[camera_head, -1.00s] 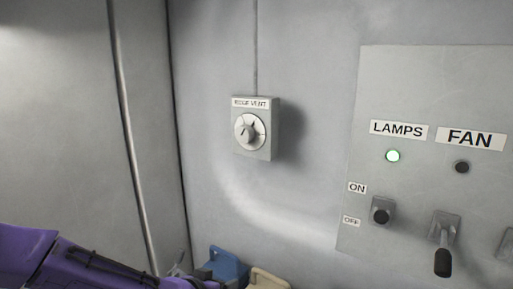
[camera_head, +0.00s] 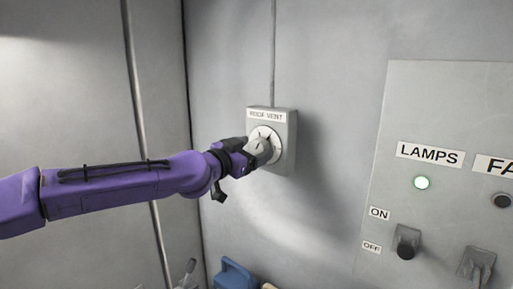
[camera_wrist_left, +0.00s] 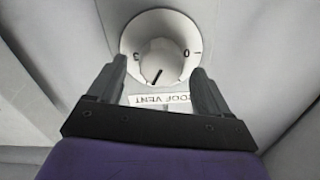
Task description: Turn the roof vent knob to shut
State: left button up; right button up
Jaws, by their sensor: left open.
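The roof vent box (camera_head: 283,120) is a small grey box on the back wall with a "ROOF VENT" label and a round white dial (camera_head: 275,139). Its grey knob (camera_head: 262,149) is partly covered by my left gripper (camera_head: 251,152) in the head view. In the left wrist view the label is upside down and the knob (camera_wrist_left: 162,62) shows a dark pointer line slanting to the lower left. A "0" shows at the dial's right. My left gripper (camera_wrist_left: 159,76) is open, its fingers on either side of the knob; I cannot tell whether they touch it. My right gripper is out of view.
A blue object (camera_head: 235,275) stands at the bottom. The wall between box and panel is clear.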

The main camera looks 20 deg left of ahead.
pick_arm(q)
jog(key=shift+w+d+r, duration=0.1)
jog(key=shift+w+d, duration=0.05)
jog(key=shift+w, duration=0.5)
jog(key=shift+w+d, duration=0.15)
jog(key=shift+d, duration=0.05)
jog(key=shift+a, duration=0.1)
jog(key=c, duration=1)
